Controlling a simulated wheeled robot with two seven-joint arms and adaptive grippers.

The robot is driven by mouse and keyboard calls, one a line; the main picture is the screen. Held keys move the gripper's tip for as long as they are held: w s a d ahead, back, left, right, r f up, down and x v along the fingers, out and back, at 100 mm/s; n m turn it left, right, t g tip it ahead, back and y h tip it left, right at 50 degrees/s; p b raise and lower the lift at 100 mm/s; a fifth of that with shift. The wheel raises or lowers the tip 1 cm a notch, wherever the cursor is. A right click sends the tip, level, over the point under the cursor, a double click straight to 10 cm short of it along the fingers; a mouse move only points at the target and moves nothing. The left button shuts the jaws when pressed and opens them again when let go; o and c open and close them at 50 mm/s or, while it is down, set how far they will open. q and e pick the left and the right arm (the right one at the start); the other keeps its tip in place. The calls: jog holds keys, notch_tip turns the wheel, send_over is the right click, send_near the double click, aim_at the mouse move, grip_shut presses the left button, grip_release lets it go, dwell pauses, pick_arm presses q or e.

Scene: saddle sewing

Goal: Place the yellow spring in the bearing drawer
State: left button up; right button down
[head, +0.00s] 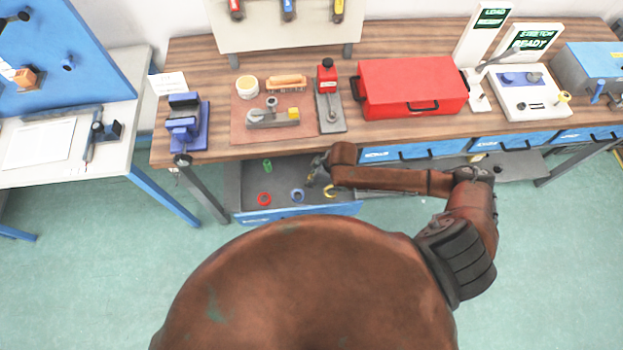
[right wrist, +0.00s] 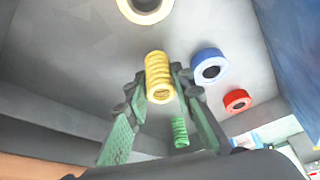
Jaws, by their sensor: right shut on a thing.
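The yellow spring (right wrist: 159,78) is between the fingers of my right gripper (right wrist: 158,86), which is shut on it. In the head view my right gripper (head: 314,174) is over the right part of an open drawer (head: 233,186) under the workbench. The spring is too small to make out clearly there. The drawer holds a green spring (head: 267,165), a red ring (head: 264,199), a blue ring (head: 297,195) and a yellow ring (head: 329,191). In the wrist view the drawer floor lies beyond the spring; I cannot tell whether they touch. My left gripper is not in view.
The workbench top (head: 400,134) overhangs the back of the drawer. A red toolbox (head: 412,84), a blue vise (head: 184,125) and a brown mat (head: 240,128) with parts stand on it. Other blue drawers (head: 420,150) are to the right. The drawer floor has bare room between the parts.

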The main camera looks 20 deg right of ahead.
jog(key=shift+f, duration=0.25)
jog(key=c, duration=1.7)
grip_release()
jog(key=shift+o, duration=0.2)
jog(key=p+v, duration=0.1)
jog(key=v, duration=1.1)
